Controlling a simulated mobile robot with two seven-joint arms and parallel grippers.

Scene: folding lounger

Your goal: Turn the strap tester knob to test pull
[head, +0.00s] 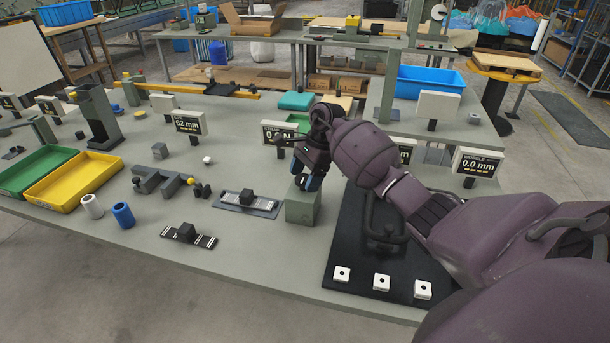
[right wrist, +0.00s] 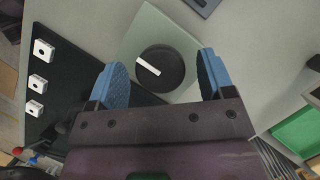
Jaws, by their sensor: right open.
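The strap tester (head: 303,207) is a grey-green box near the table's front edge. In the right wrist view, its round black knob (right wrist: 161,70) with a white pointer bar sits on the light green top face (right wrist: 140,38). The bar slants from upper left to lower right. My right gripper (head: 308,182) is just above the box, pointing down. In the right wrist view its blue fingers (right wrist: 163,75) are open, one on each side of the knob, with visible gaps. The head view hides the knob behind the gripper. My left gripper is not in view.
A display (head: 279,134), partly hidden by my arm, reads about 0 N behind the box. A black board (head: 345,245) with white blocks lies to the right. A striped gauge plate (head: 232,203) lies just left. Yellow (head: 92,172) and green trays stand far left.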

